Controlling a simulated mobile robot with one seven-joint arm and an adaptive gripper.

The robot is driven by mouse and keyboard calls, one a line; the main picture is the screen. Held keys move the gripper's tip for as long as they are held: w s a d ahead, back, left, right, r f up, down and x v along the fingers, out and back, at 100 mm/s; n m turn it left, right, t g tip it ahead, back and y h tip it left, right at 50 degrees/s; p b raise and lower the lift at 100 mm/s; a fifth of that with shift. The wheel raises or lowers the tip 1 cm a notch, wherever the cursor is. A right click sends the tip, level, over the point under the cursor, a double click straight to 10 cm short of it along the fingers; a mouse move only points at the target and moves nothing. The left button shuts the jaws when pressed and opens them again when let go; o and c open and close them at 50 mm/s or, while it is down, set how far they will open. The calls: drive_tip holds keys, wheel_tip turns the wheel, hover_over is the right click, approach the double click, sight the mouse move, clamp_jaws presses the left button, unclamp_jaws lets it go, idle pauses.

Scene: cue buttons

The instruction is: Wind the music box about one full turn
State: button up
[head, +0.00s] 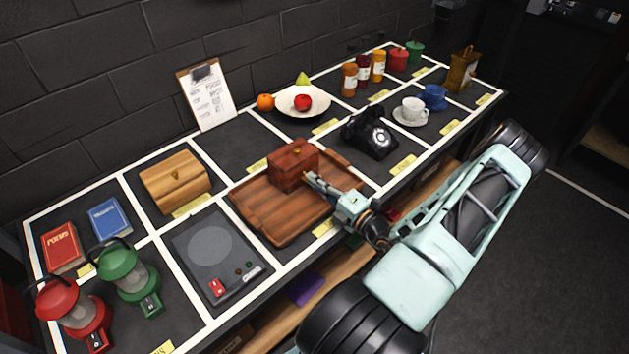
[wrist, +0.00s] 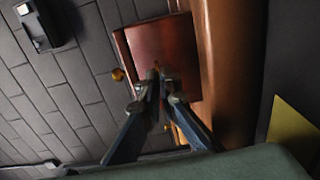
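The music box appears to be the reddish-brown wooden box (head: 293,160) standing on a wooden tray (head: 258,207). A small brass knob (head: 296,151) sits on its top. In the wrist view the box (wrist: 172,45) fills the upper middle, with the brass knob (wrist: 117,74) at its left edge. My gripper (head: 307,177) is at the box's near right side. In the wrist view my gripper's fingertips (wrist: 159,78) are close together, right at the box's face.
A black telephone (head: 369,136) stands right of the tray. A wooden chest (head: 175,181) and a grey panel with buttons (head: 214,250) are to the left. A plate with fruit (head: 296,106) is behind. Lanterns (head: 127,275) stand front left.

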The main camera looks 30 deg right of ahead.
drive_tip(key=o, duration=0.4)
drive_tip(key=shift+f, duration=0.15)
